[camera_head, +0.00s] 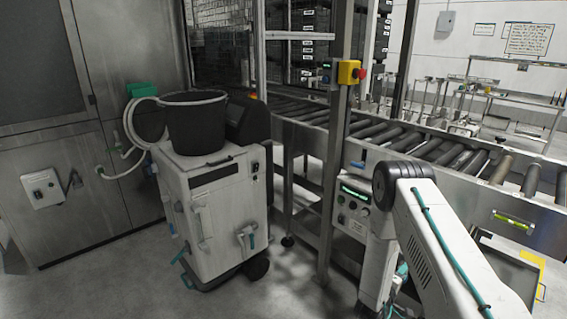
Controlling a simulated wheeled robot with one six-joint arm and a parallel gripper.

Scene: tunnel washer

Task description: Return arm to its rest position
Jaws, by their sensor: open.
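My arm (437,240) shows at the lower right of the head view. A white link with a teal cable rises from the bottom edge to a black elbow joint (402,183). From there a second white link (376,268) hangs down to the bottom edge. My gripper is not visible; the far end of the arm is hidden or below the picture. I cannot tell whether it holds or touches anything.
A roller conveyor (440,150) runs behind my arm. A steel post (336,150) with a yellow box and red button (349,73) stands left of the elbow. A white cart (212,205) carries a black bucket (196,122). Grey floor (130,280) is clear at lower left.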

